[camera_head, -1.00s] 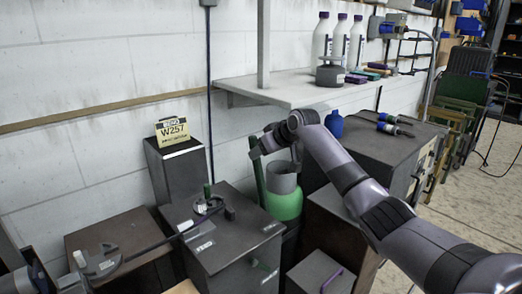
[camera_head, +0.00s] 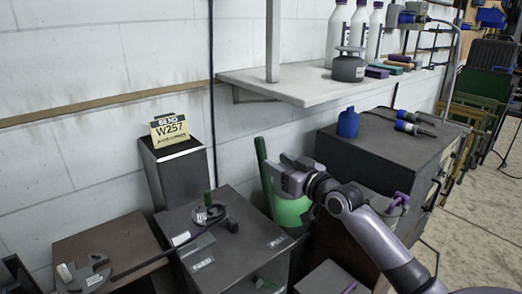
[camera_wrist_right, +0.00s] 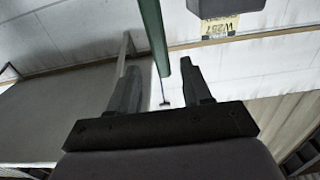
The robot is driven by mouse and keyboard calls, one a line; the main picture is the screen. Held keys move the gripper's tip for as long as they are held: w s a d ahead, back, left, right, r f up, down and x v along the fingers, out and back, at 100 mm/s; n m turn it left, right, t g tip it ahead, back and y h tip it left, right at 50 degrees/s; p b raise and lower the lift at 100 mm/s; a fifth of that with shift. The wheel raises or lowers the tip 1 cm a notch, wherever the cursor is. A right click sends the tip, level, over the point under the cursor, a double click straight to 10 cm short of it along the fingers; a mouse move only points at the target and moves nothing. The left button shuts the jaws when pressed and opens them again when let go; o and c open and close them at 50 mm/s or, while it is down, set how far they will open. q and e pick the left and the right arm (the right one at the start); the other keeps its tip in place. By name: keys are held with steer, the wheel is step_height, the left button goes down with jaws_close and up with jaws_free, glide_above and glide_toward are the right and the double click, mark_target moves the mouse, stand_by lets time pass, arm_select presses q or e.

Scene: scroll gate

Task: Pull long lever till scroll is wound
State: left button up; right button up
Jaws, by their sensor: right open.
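A long green lever (camera_head: 264,172) stands nearly upright beside a round green body (camera_head: 290,207) in the head view. My right gripper (camera_head: 283,170) is beside the lever, above the green body, and partly covers both. In the right wrist view the gripper (camera_wrist_right: 160,70) is open, and the green bar (camera_wrist_right: 152,35) runs down between its fingers. I cannot tell whether a finger touches it. No scroll can be made out. My left gripper is not in view.
A dark box (camera_head: 228,240) with a small green-handled device (camera_head: 208,205) stands left of the lever. A W257 sign (camera_head: 170,128) tops a dark post. A shelf (camera_head: 290,85) with bottles overhangs behind. A dark cabinet (camera_head: 375,150) bearing a blue bottle (camera_head: 348,122) stands right.

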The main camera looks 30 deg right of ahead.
mark_target(265, 154)
steer(key=shift+w+r, duration=0.15)
steer(key=shift+w+a, duration=0.15)
steer(key=shift+w, duration=1.5)
steer(key=shift+w+a, duration=0.15)
steer(key=shift+w, duration=1.45)
jaws_close()
